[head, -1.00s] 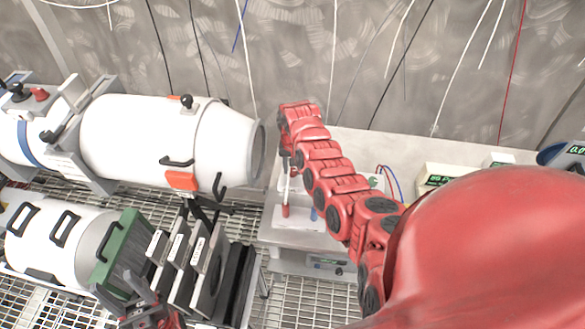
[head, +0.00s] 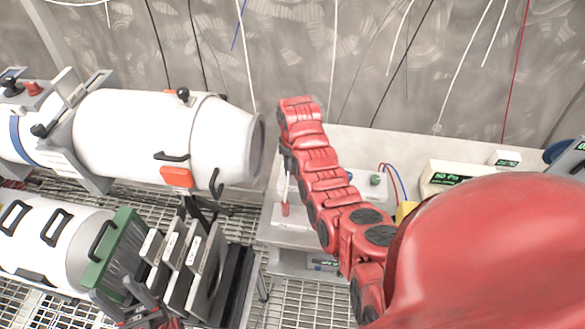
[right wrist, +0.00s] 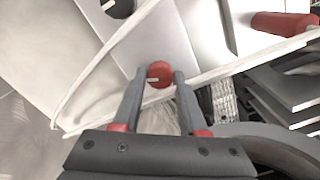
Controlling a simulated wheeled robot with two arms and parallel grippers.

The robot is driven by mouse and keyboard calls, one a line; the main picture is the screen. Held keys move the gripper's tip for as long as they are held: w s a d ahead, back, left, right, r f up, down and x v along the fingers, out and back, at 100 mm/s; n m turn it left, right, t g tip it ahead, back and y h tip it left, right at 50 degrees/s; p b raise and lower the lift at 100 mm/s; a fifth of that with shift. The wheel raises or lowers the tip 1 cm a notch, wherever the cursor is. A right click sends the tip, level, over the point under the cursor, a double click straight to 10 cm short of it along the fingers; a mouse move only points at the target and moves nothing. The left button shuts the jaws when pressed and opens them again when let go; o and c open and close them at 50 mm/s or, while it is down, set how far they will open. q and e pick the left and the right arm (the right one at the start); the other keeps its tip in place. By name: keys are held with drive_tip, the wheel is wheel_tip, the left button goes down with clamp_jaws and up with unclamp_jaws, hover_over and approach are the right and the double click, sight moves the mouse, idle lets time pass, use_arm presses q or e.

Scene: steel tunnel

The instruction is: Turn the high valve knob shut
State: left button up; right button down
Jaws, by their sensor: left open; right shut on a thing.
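A round red knob (right wrist: 159,74) with a pale mark shows in the right wrist view. The fingertips of my right gripper (right wrist: 156,80) are on either side of it, shut on it. My left gripper (head: 148,312) is open at the lower left, partly cut off by the picture's edge, in front of the grey plates and apart from the knob.
A large white cylinder (head: 130,135) lies left of my right arm, with a second white cylinder (head: 45,240) below it. Upright grey plates (head: 180,265) stand beside the lower one. The bench (head: 400,150) carries boxes with displays (head: 450,178). Thin cables hang along the wall.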

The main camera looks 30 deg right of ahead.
drive_tip(key=shift+n+b, duration=1)
drive_tip(key=shift+n, duration=0.9)
drive_tip(key=shift+c, duration=2.2)
unclamp_jaws()
drive_tip(key=shift+r, duration=0.1)
wheel_tip(320, 180, up, 2)
drive_tip(key=shift+r, duration=0.15)
wheel_tip(320, 180, up, 15)
drive_tip(key=p, duration=1.1)
drive_tip(key=shift+p, duration=0.3)
